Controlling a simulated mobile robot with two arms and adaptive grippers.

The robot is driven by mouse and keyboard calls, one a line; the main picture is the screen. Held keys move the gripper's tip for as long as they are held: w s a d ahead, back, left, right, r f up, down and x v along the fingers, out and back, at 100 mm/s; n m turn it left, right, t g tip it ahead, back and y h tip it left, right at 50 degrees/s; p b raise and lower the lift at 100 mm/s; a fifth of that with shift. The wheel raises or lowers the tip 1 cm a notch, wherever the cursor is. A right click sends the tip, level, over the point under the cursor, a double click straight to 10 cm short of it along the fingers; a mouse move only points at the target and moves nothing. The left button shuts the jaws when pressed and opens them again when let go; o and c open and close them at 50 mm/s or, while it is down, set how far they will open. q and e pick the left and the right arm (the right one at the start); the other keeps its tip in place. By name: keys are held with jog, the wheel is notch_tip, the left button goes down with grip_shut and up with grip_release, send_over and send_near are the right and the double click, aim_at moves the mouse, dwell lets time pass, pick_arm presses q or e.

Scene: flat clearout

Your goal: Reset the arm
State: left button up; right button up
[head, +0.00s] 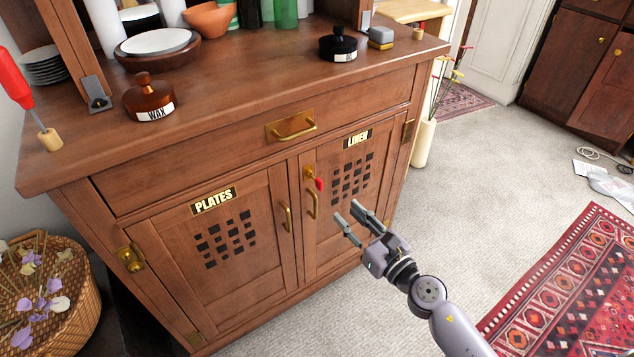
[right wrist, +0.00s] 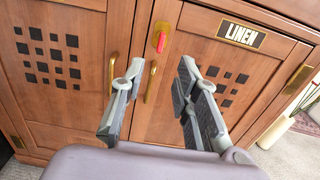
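My right gripper (head: 357,224) is open and empty in front of the right door of the wooden cabinet (head: 150,190). In the right wrist view its two fingers (right wrist: 160,105) stand apart with nothing between them. Beyond them show the LINEN door's brass handle (right wrist: 150,82) and a red piece (right wrist: 161,42) on a brass plate above it. The gripper appears apart from the door. My left gripper is in neither view. Both doors, PLATES (head: 213,201) and LINEN (head: 357,138), are closed, and so is the drawer (head: 292,127).
On the cabinet top stand a WAX jar (head: 150,101), a black jar (head: 338,46), a bowl with a plate (head: 157,46) and a red-handled tool (head: 18,84). A basket of flowers (head: 45,300) is at lower left. A vase (head: 424,143) stands right of the cabinet.

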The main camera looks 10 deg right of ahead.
jog(key=shift+s+d, duration=0.3)
jog(key=shift+s, duration=0.15)
